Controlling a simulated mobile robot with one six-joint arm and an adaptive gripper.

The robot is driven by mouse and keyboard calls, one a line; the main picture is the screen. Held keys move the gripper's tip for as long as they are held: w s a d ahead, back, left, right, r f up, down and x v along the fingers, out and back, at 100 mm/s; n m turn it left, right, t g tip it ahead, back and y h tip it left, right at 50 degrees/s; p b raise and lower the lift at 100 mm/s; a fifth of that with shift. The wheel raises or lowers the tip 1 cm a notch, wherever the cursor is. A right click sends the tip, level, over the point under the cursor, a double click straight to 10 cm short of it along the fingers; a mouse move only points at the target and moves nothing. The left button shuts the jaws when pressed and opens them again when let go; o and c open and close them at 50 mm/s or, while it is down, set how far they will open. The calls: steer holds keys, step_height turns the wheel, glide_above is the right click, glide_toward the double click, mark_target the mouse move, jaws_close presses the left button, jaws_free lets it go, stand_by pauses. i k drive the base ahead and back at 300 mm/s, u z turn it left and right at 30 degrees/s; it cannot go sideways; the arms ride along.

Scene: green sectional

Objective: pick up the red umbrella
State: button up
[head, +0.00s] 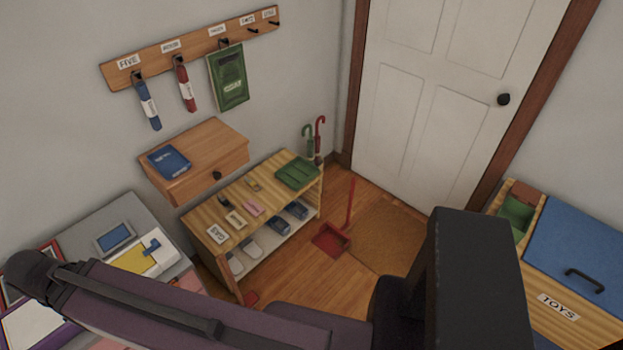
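A red hooked handle (320,124), which looks like that of an umbrella, stands upright in the corner at the far end of the low shelf. A green hooked handle (307,133) stands close to its left. Their lower parts are mostly hidden behind the shelf. A slim red folded item (184,86) with a white band hangs from the wall rack; I cannot tell whether it is a folded umbrella. My arm crosses the bottom of the head view, well apart from these things. No gripper fingers show.
The low wooden shelf (205,257) holds shoes and small items. A red dustpan (330,240) with an upright handle stands on the floor by the brown mat (385,238). A blue-lidded toy box (580,245) is at right, and a closed white door (445,110) behind.

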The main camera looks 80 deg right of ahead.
mark_target(317, 138)
steer(key=k, duration=1.7)
steer(key=z, duration=5.15)
steer(key=i, duration=0.05)
steer(key=u, duration=3.25)
steer(key=i, duration=0.9)
